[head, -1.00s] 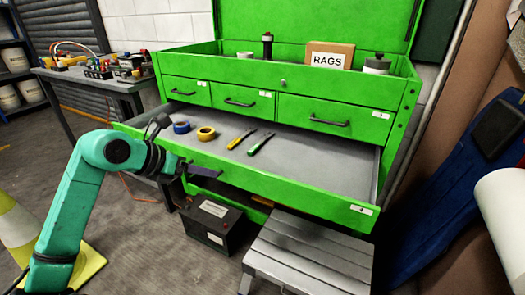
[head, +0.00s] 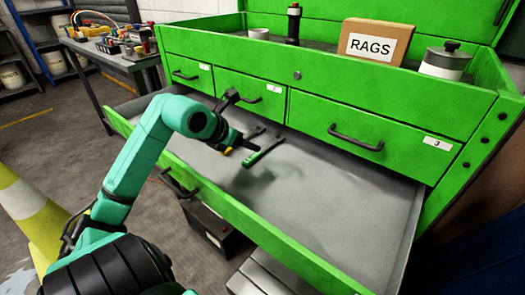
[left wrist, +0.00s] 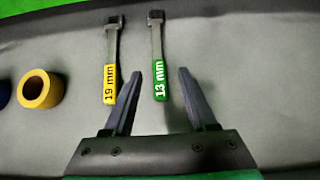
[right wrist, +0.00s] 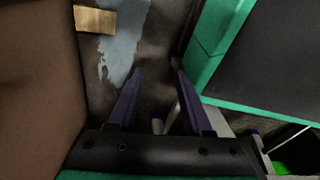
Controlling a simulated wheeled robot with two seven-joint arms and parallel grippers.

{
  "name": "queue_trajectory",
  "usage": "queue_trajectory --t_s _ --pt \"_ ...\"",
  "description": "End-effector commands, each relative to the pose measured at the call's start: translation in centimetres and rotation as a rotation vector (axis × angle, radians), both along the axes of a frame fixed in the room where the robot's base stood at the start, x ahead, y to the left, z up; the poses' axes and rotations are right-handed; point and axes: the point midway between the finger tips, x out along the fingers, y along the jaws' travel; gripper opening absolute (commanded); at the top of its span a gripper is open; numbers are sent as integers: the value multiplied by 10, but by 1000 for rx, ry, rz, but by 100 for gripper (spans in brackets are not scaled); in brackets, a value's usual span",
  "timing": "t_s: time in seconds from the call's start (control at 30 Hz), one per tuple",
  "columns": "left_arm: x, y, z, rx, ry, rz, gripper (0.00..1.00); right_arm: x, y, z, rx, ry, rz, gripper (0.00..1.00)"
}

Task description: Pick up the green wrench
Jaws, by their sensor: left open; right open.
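The green wrench (head: 264,151), with a green handle and dark metal head, lies in the open drawer. In the left wrist view its handle (left wrist: 160,82) is marked 13 mm and shows between the finger ends of my left gripper (left wrist: 159,73). That gripper is open, over the drawer, with nothing held; its height above the handle is hard to tell. In the head view my left gripper (head: 240,146) partly covers the wrenches. My right gripper (right wrist: 157,67) is open and empty, away from the drawer, and out of the head view.
A yellow wrench (left wrist: 110,78) marked 19 mm lies just left of the green one. A yellow tape roll (left wrist: 40,89) sits further left, with a blue roll at the edge. The drawer floor (head: 340,205) is clear to the right. Closed drawers (head: 365,130) rise behind.

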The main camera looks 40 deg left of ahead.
Motion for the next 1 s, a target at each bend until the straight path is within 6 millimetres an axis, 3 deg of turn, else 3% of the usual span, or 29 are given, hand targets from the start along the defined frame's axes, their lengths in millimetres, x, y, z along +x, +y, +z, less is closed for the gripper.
queue_trajectory --t_s 0.43,0.7,0.77,0.87,1.0 --pt "60 5 -50 -3 -2 0 57 -11 -3 -4 -4 6 5 50" --pt "67 5 -58 1 -1 0 57 -10 -3 -4 -3 2 6 50" --pt "66 5 -58 1 -1 0 38 -10 -3 -4 -3 2 6 50" --pt "66 5 -58 1 -1 0 0 -10 -3 -4 -3 1 6 50" --pt "66 5 -57 1 -2 -1 0 -10 -3 -3 -3 1 5 50"
